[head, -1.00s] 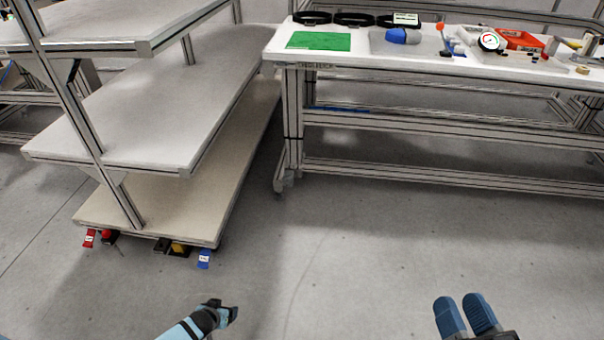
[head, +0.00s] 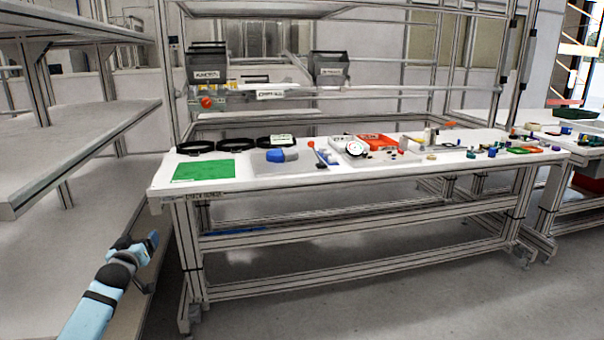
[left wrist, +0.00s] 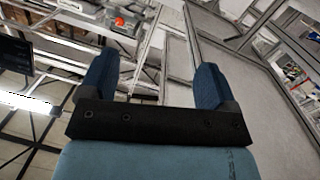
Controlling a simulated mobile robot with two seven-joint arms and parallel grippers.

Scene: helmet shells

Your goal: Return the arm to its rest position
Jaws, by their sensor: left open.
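My left arm comes in from the lower left of the head view, and its gripper (head: 152,244) is in front of the shelf rack, left of the workbench's near corner. In the left wrist view its two blue fingers (left wrist: 154,82) stand wide apart with nothing between them. The gripper is open and empty. My right arm and gripper do not show in the head view now.
A white workbench (head: 240,196) carries a green mat (head: 204,170), black rings (head: 232,145), a blue object (head: 283,155), a gauge and small parts. A shelf rack (head: 85,130) stands close on the left. Free floor (head: 400,300) lies in front of the bench.

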